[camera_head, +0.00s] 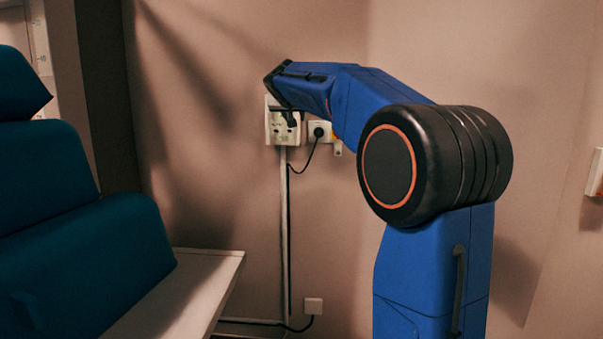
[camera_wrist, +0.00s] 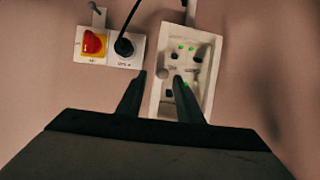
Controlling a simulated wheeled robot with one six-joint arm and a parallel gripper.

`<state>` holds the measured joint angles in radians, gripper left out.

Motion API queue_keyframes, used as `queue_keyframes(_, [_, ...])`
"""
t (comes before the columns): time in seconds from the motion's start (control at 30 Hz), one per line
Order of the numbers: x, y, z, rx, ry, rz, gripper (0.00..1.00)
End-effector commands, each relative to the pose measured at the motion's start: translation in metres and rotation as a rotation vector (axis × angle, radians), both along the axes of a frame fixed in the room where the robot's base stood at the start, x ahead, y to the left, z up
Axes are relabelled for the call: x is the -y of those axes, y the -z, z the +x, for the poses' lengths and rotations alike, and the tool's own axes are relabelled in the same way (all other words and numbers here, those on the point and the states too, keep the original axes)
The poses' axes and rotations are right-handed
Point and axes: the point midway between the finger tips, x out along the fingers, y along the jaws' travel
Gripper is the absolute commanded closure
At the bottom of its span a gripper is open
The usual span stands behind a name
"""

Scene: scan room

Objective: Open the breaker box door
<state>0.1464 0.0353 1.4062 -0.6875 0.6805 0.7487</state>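The breaker box (camera_wrist: 201,92) is a small white box on the wall with dark switches and green lights on its face. In the wrist view it stands upright at the middle right, slightly tilted. Its door cannot be told clearly from the rest of the box. A small round light knob (camera_wrist: 163,73) shows at the box's left edge, between my fingertips. My gripper (camera_wrist: 160,78) is open, its two dark fingers apart, the right one overlapping the box. Contact cannot be told. In the head view my gripper (camera_head: 280,88) covers the top of the box (camera_head: 273,136).
Beside the box are a socket with a black plug (camera_wrist: 124,47) and a red button (camera_wrist: 92,43) on yellow. A teal chair (camera_head: 90,250) and white ledge (camera_head: 205,285) stand at left.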

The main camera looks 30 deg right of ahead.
Motion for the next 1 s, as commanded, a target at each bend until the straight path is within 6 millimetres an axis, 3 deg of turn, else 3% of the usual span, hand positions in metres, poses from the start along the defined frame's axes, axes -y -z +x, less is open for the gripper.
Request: queue_keyframes(1.0, [-0.079,-0.058,-0.116,0.002,0.001,0.001,0.67])
